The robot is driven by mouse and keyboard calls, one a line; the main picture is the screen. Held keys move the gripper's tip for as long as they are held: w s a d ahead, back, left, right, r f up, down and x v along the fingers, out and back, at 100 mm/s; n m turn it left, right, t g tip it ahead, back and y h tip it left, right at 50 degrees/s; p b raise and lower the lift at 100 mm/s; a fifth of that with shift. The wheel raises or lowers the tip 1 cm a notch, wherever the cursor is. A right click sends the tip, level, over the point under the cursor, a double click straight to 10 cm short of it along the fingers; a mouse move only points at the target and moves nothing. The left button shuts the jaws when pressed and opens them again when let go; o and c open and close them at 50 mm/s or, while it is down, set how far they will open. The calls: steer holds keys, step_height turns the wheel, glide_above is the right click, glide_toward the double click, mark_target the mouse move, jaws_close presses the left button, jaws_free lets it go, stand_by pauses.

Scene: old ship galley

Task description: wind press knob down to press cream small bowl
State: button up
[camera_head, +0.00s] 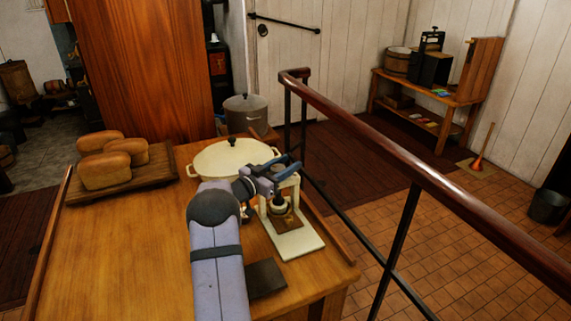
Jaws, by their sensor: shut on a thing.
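A small cream press (294,242) stands on the right side of the wooden table, with an upright frame and a flat base. My gripper (284,172) is at the top of the press, shut on the press knob, which is mostly hidden by the fingers. Below the crossbar, a dark round pressing part (280,205) sits over a brown block (288,222) inside the frame. I cannot make out the cream small bowl; my arm and the frame cover part of that spot.
A large cream lidded pot (228,157) stands just behind the press. Several loaves lie on a dark board (148,178) at the left. A dark flat block (265,278) lies beside my arm. A wooden-topped railing (400,165) runs along the right. The table's front left is clear.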

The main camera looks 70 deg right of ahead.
mark_target(272, 172)
steer(key=shift+r, duration=0.1)
steer(key=o, duration=1)
steer(key=shift+o, duration=0.2)
steer(key=shift+w+a, duration=0.2)
steer(key=shift+a, duration=0.2)
steer(key=shift+b+v, duration=1.15)
steer(key=shift+v, duration=2.1)
